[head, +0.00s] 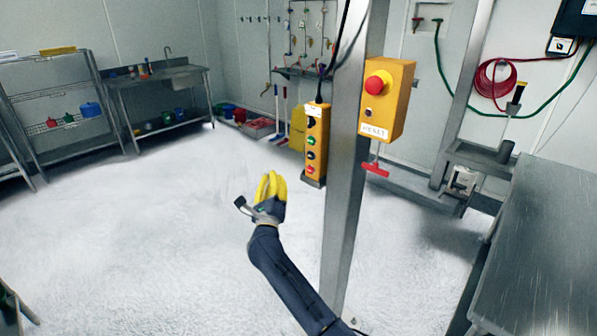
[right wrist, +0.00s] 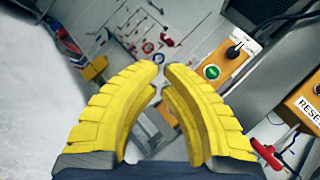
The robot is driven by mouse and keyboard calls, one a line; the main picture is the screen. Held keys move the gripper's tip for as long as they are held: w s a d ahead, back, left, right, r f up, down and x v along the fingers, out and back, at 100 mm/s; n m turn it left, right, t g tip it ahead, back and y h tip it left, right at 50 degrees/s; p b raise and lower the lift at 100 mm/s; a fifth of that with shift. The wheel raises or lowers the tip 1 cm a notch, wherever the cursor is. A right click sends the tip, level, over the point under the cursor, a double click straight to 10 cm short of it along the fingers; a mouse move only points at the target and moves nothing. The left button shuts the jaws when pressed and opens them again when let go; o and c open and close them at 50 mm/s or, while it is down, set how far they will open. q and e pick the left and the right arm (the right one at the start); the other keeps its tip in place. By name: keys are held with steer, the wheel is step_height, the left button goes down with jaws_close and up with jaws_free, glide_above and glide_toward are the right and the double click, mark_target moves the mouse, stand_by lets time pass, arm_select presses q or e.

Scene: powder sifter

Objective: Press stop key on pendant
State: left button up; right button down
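The pendant (head: 315,145) is a tall, narrow yellow-orange box hanging left of the metal post in the head view. It has a column of dark and green buttons with a red button (head: 310,169) near the bottom; its labels are too small to read. My right gripper (head: 271,178) has yellow fingers and appears left of and below the pendant, apart from it. In the right wrist view the curved fingers (right wrist: 163,68) come together at their tips with nothing held. An orange panel with a green button (right wrist: 212,72) shows beyond them; I cannot tell whether it is the pendant. My left gripper is out of view.
A metal post (head: 345,180) stands right of the pendant. It carries a yellow box (head: 397,100) with a red mushroom button and a RESET label, and a red T-handle (head: 375,169) hangs below. A steel table (head: 545,250) is at right. The floor at left is clear.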

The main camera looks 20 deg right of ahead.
mark_target(310, 170)
steer(key=shift+s+d+f+m+g+h, duration=0.1)
steer(key=shift+d+f+m+g+h, duration=0.3)
steer(key=shift+m, duration=0.75)
steer(key=shift+s+d+f+m+g+h, duration=0.15)
steer(key=shift+d+f+m+g, duration=0.35)
steer(key=shift+m, duration=0.65)
steer(key=shift+w+d+r, duration=0.1)
steer(key=shift+w, duration=0.05)
steer(key=w+d, duration=0.4)
steer(key=d, duration=0.3)
steer(key=shift+w+d, duration=0.15)
steer(key=shift+w, duration=0.05)
